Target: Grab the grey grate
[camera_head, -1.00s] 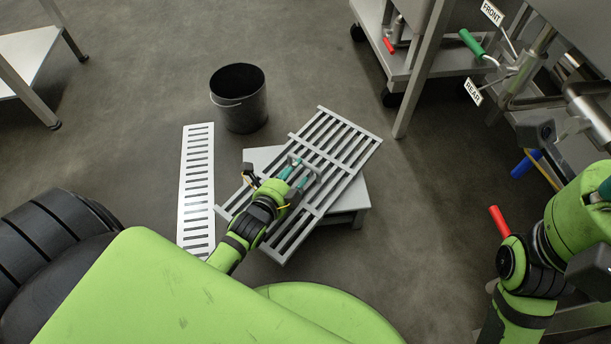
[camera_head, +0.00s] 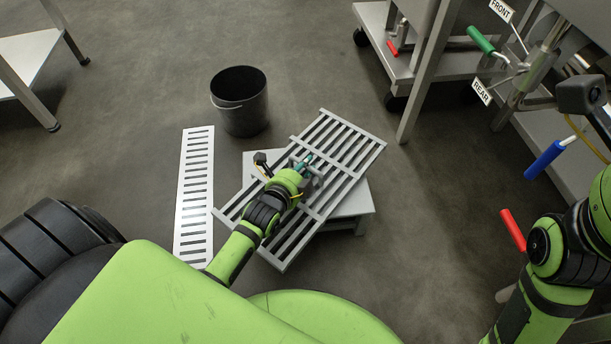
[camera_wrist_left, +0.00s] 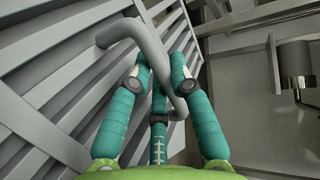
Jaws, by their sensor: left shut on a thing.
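The grey grate (camera_head: 345,150) lies slanted across a low grey stool in the head view. It is a slatted frame with a raised bar handle near its middle. My left gripper (camera_head: 306,168) is at that handle. In the left wrist view, my left gripper (camera_wrist_left: 160,88) has its teal fingers around the grey handle (camera_wrist_left: 150,50), shut on it, with the grate's slats (camera_wrist_left: 50,90) beside it at the left. My right arm shows at the right edge of the head view; its gripper's fingers are not visible.
The low stool (camera_head: 352,205) is under the grate. A white slotted strip (camera_head: 194,190) lies on the floor at left, and a black bucket (camera_head: 240,105) stands behind. Steel tanks and frames with red, green and blue handles (camera_head: 544,160) stand at right. Floor between is clear.

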